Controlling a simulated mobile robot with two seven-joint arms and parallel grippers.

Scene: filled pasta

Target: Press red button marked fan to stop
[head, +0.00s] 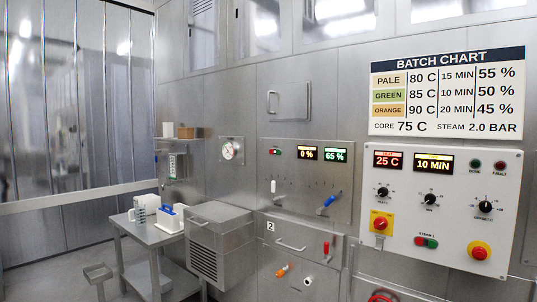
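A small red and green button pair (275,152) sits at the upper left of the middle steel panel (300,207); its label is too small to read, so I cannot tell if it is marked fan. A larger red and green button pair (426,242) is low on the white control panel (440,200), under a label that seems to read steam. A red mushroom button (480,252) on a yellow base is at that panel's lower right. Neither of my grippers is in view.
Left of the red and green pair is a red rotary switch (381,223) on yellow. Black knobs (430,198) and displays (434,164) sit above. A batch chart (447,92) hangs over the panel.

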